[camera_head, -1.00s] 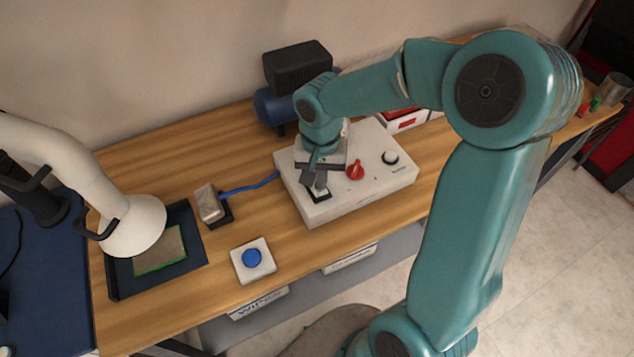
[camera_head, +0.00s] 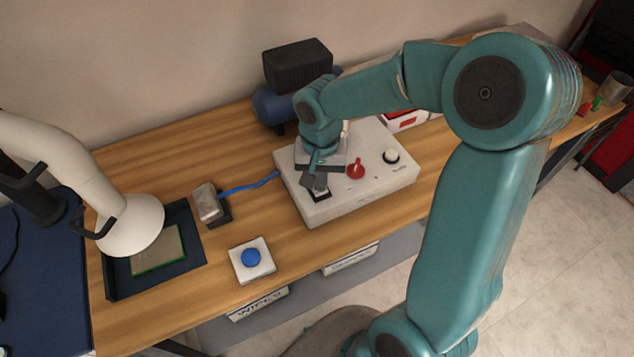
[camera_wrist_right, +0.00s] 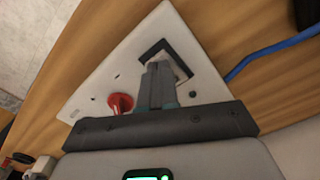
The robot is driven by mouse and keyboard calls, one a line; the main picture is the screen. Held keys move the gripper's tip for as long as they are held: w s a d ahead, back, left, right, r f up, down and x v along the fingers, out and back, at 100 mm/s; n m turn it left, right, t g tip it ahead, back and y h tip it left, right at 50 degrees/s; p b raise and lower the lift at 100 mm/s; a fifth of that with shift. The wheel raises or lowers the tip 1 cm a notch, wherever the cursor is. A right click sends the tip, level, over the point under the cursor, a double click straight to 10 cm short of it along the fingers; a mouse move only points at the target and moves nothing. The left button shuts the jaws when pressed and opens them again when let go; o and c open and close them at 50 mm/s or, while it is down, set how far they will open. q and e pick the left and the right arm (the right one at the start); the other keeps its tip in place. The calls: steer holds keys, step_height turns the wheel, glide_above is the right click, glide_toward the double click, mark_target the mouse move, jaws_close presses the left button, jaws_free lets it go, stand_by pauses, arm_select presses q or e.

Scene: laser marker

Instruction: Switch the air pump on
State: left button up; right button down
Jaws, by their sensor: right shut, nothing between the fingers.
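The white control box (camera_head: 365,196) sits on the wooden bench with a red knob (camera_head: 356,169), a black-and-white knob (camera_head: 391,157) and a black-framed rocker switch (camera_head: 320,195). A blue tank with a black top (camera_head: 297,66), which looks like the air pump, stands behind it. My right gripper (camera_head: 315,184) is shut and empty, with its fingertips at the rocker switch. In the right wrist view the closed fingers (camera_wrist_right: 158,78) overlap the switch frame (camera_wrist_right: 180,51) and hide part of the rocker. I cannot tell whether they touch it. My left gripper is not in view.
A blue push button (camera_head: 251,257) on a white base is at the bench front. A small grey block (camera_head: 208,202) with a blue cable is left of the box. A dark tray (camera_head: 122,284) holding a green-edged plate lies under a white hood (camera_head: 135,227).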

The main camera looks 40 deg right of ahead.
steer(key=shift+f+b, duration=0.35)
steer(key=shift+f, duration=0.05)
steer(key=shift+r+p, duration=2.6)
steer(key=shift+r, duration=1)
steer(key=shift+f, duration=0.1)
steer(key=shift+s, duration=0.1)
